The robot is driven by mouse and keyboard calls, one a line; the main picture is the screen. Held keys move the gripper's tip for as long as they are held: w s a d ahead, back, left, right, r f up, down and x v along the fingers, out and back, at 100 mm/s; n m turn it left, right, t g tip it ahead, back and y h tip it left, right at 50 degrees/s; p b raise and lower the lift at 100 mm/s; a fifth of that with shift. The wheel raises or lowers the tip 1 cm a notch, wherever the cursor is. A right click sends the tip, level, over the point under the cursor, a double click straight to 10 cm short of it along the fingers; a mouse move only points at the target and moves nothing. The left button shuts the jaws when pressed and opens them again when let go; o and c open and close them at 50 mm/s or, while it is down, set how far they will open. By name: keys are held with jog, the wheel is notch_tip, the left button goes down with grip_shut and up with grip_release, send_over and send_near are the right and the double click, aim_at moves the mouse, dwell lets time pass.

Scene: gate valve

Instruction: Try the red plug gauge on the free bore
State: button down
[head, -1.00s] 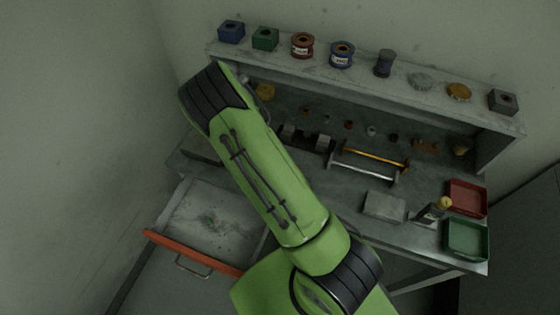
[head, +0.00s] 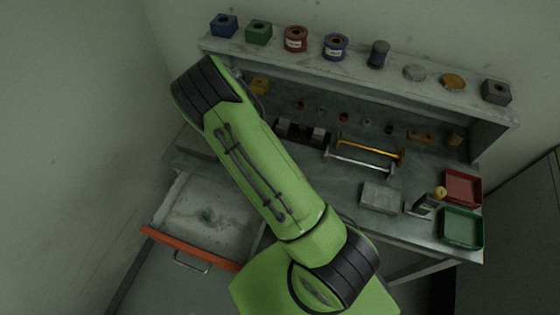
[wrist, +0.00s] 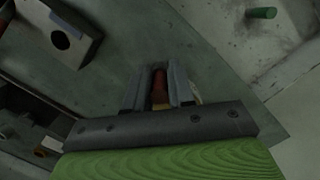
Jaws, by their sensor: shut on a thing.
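My gripper (wrist: 160,88) shows in the wrist view, with its two grey fingers shut on the red plug gauge (wrist: 159,90). Only a narrow red strip of the gauge shows between the fingers. A grey block with a dark round bore (wrist: 60,39) stands at the upper left of the wrist view, apart from the gripper. In the head view, two small grey blocks (head: 318,135) sit on the bench; I cannot tell which matches the wrist view. My arm hides the gripper and gauge in the head view.
An open drawer (head: 165,210) at the left holds a small green piece (wrist: 262,13). A grey rack carries a yellow bar (head: 370,148). A red tray (head: 462,204) and a green tray (head: 461,247) lie at the right. Coloured blocks and spools line the top shelf (head: 300,61).

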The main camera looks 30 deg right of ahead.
jog(key=shift+r+p, duration=2)
jog(key=shift+r, duration=1.1)
